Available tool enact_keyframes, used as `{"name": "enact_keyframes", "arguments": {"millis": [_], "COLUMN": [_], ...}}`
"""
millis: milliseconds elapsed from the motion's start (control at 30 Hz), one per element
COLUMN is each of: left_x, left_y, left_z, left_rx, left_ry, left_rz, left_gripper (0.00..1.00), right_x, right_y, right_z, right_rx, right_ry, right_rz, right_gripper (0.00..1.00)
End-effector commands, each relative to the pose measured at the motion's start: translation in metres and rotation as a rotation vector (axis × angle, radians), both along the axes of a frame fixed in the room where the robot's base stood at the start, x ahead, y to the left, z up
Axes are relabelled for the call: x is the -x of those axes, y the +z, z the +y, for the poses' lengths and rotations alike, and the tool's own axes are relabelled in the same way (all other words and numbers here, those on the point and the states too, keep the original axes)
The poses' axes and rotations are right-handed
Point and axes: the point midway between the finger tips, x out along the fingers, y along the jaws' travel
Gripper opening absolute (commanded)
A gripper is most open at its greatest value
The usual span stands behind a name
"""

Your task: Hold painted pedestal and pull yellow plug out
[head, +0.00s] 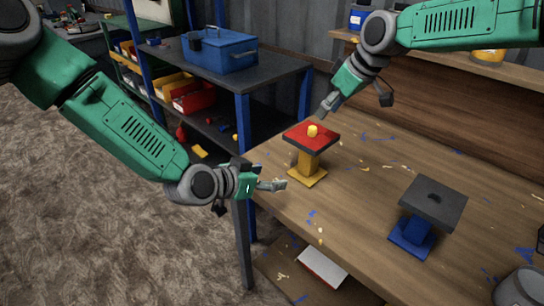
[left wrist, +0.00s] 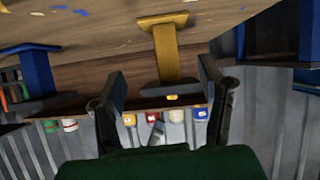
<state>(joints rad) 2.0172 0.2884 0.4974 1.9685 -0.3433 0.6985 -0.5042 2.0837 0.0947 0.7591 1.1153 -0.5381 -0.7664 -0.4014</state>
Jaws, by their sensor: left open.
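The painted pedestal has a red top plate (head: 297,136) and a yellow column and base (head: 310,166). It stands upright near the left edge of the wooden table. The yellow plug (head: 312,130) sits in its top. My left gripper (head: 273,186) is open, left of the column and apart from it. In the left wrist view, which is upside down, the yellow column (left wrist: 168,55) shows beyond and between my spread fingers (left wrist: 165,88); the plug (left wrist: 172,97) shows below it. My right gripper (head: 329,104) is just above the plug, pointing down; its finger gap is unclear.
A blue pedestal (head: 411,236) with a dark top stands to the right on the table (head: 370,180). Blue and yellow chips lie scattered. A shelf with a blue toolbox (head: 220,50) and bins stands behind left. A grey container (head: 520,288) is at the lower right.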

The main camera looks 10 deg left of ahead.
Motion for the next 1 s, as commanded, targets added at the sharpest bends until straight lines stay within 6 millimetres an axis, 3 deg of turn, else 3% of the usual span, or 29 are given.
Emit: {"name": "enact_keyframes", "arguments": {"millis": [100,267,467,1000], "left_x": [-0.019,-0.03,-0.048,-0.119], "left_y": [0.027,0.039,0.029,-0.008], "left_z": [-0.005,-0.012,-0.023,-0.076], "left_rx": [0.008,0.006,0.01,0.01], "left_ry": [-0.009,-0.014,-0.014,-0.014], "left_rz": [-0.073,-0.111,-0.112,-0.111], "left_gripper": [0.62,0.62,0.62,0.62], "right_x": [0.0,0.0,0.0,0.001], "right_y": [0.0,0.0,0.0,0.0], "right_z": [-0.003,-0.006,-0.003,-0.003], "right_rx": [-0.003,-0.006,-0.003,-0.003], "right_ry": [-0.001,-0.002,-0.001,-0.001], "right_rz": [0.0,0.0,0.0,0.0], "right_gripper": [0.34,0.34,0.34,0.34]}}
